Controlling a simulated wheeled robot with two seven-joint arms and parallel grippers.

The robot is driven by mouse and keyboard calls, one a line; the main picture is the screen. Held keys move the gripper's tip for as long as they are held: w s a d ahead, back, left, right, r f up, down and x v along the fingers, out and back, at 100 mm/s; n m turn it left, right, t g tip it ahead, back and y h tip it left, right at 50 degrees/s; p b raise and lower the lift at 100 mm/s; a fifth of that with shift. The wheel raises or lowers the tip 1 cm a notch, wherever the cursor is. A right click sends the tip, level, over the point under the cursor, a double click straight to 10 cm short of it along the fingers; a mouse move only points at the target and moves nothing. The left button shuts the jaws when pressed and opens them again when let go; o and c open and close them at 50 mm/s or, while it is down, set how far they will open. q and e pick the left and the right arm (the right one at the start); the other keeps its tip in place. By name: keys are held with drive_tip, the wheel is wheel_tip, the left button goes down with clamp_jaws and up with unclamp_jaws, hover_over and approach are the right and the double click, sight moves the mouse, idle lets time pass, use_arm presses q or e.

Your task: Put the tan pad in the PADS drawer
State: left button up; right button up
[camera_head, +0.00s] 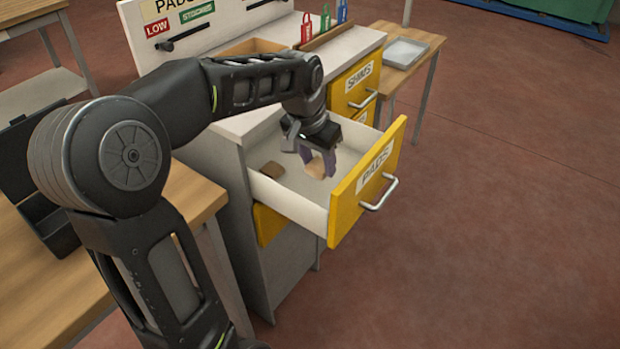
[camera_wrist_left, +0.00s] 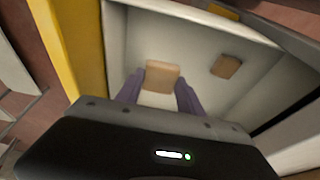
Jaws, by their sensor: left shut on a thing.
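The PADS drawer (camera_head: 347,203) is pulled open, with a yellow front and white inner walls. My left gripper (camera_head: 317,166) is over the open drawer, pointing down into it. It is shut on a tan pad (camera_head: 315,168), which also shows between the purple fingers in the left wrist view (camera_wrist_left: 162,76). I cannot tell whether the held pad touches the drawer floor. A second, brownish tan pad (camera_head: 271,170) lies in the drawer near its left wall, and it shows at the right in the left wrist view (camera_wrist_left: 226,66). My right gripper is not in view.
The SHIMS drawer (camera_head: 356,82) beside it is closed. Red, green and blue tags (camera_head: 325,22) stand on the cabinet top. A grey tray (camera_head: 405,52) sits on a wooden table behind. A black open case (camera_head: 38,190) is at the left. The floor at the right is clear.

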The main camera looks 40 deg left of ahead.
sight(316, 167)
use_arm(q)
drive_tip(key=shift+f, duration=1.8)
drive_tip(key=shift+f, duration=2.5)
drive_tip(key=shift+f+b, duration=0.25)
drive_tip(key=shift+b, duration=0.1)
drive_tip(key=o, duration=1.3)
drive_tip(key=shift+r, duration=0.15)
drive_tip(key=shift+r, duration=0.1)
drive_tip(key=p+v, duration=0.1)
drive_tip(key=v, duration=1.1)
